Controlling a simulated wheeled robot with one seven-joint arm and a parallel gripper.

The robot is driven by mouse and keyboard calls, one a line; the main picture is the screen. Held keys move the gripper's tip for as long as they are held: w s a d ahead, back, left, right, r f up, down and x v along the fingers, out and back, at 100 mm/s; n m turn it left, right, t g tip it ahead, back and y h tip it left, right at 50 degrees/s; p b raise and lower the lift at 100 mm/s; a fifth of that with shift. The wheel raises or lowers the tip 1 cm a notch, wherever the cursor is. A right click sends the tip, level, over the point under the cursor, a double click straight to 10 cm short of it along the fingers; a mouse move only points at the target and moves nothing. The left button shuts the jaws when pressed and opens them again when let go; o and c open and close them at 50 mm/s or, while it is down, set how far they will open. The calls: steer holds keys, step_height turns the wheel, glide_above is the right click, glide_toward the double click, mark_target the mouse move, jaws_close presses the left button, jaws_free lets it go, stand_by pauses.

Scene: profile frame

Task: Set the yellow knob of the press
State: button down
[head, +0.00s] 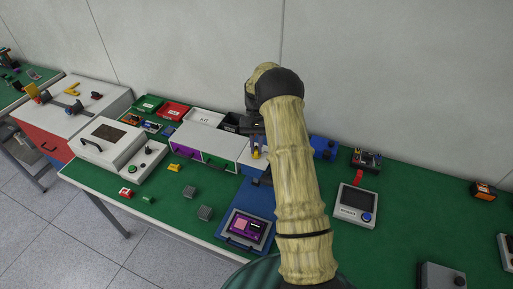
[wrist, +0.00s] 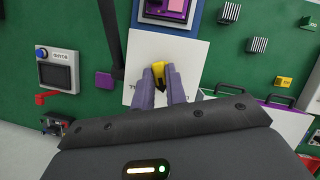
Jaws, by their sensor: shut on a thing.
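The yellow knob (wrist: 158,67) shows in the wrist view between the tips of my gripper (wrist: 160,78). The two purple-grey fingers are shut on it, one on each side. It sits over a white panel (wrist: 190,50) with dark lettering, mostly hidden by the fingers; I take this panel as part of the press. In the head view my arm covers most of this spot. A small yellow patch (head: 256,153) shows just left of the arm, below my gripper. The knob's pointer and setting cannot be read.
A dark bar (wrist: 111,40) stands left of the panel in the wrist view. A blue mat with a purple-screen device (head: 247,226) lies in front. Drawers (head: 205,145) stand to the left, a grey device with a blue button (head: 355,206) to the right. Grey blocks (head: 205,212) lie on the green table.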

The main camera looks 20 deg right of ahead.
steer(key=n+h, duration=0.1)
steer(key=n, duration=0.2)
steer(key=shift+w+r+b, duration=0.1)
steer(key=shift+b, duration=0.2)
steer(key=shift+n, duration=0.4)
steer(key=c, duration=1.4)
jaws_free()
steer(key=shift+c, duration=0.2)
steer(key=a+p+v, duration=0.1)
steer(key=v, duration=1.6)
steer(key=shift+w, duration=0.25)
steer(key=shift+r, duration=0.1)
